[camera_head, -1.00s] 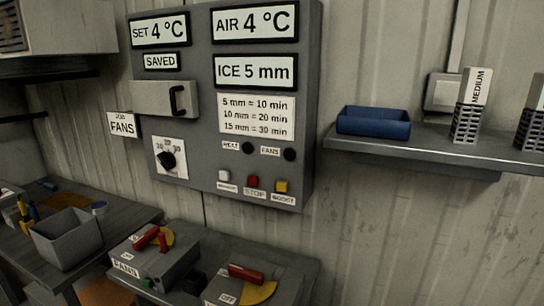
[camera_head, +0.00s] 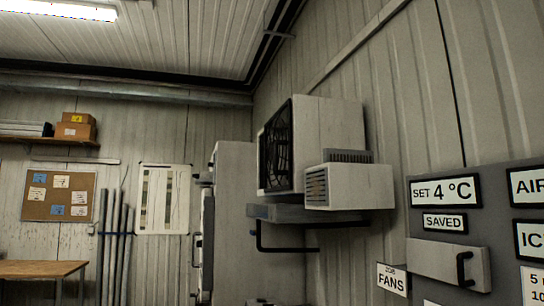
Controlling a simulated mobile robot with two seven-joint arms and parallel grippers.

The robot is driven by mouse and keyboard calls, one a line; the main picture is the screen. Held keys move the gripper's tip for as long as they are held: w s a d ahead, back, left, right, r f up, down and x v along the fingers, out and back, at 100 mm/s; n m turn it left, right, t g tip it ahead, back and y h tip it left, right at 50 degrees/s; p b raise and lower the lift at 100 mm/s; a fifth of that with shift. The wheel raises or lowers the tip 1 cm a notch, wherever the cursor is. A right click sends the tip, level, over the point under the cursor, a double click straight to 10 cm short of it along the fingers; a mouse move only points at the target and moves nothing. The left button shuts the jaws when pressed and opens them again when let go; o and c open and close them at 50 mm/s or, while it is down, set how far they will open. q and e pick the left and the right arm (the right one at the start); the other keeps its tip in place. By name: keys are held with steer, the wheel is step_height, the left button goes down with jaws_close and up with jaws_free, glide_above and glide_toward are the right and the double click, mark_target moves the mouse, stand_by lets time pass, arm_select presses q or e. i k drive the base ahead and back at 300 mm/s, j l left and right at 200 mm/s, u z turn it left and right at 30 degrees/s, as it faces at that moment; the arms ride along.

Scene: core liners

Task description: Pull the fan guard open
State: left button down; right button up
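A large pale fan unit (camera_head: 330,135) is mounted high on the right wall, seen from its side. Its front, facing left, is a dark guard (camera_head: 275,150) with fan parts faintly visible behind it. The guard appears to lie against the housing; I cannot make out a handle on it. A grey tray or ledge (camera_head: 290,213) and a dark bent pipe are below the unit. Neither of my grippers is in view.
A smaller white louvred box (camera_head: 349,187) sticks out in front of the fan unit. The grey control panel (camera_head: 450,232) is at the right edge, with a FANS label (camera_head: 391,280) beside it. A tall pale cabinet (camera_head: 229,220) stands below left.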

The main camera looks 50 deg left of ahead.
mark_target(269, 151)
steer(key=u, duration=1.5)
steer(key=i+j+z, duration=0.1)
steer(key=i+j, duration=0.25)
steer(key=i+j+z, duration=0.1)
steer(key=i+j, duration=0.25)
steer(key=i+j+z, duration=0.1)
steer(key=i+j, duration=0.2)
steer(key=j, duration=0.25)
steer(key=i+j+z, duration=0.1)
steer(key=i+j, duration=0.2)
steer(key=j, duration=0.15)
steer(key=i+j, duration=0.25)
steer(key=j, duration=0.25)
steer(key=i+z, duration=0.05)
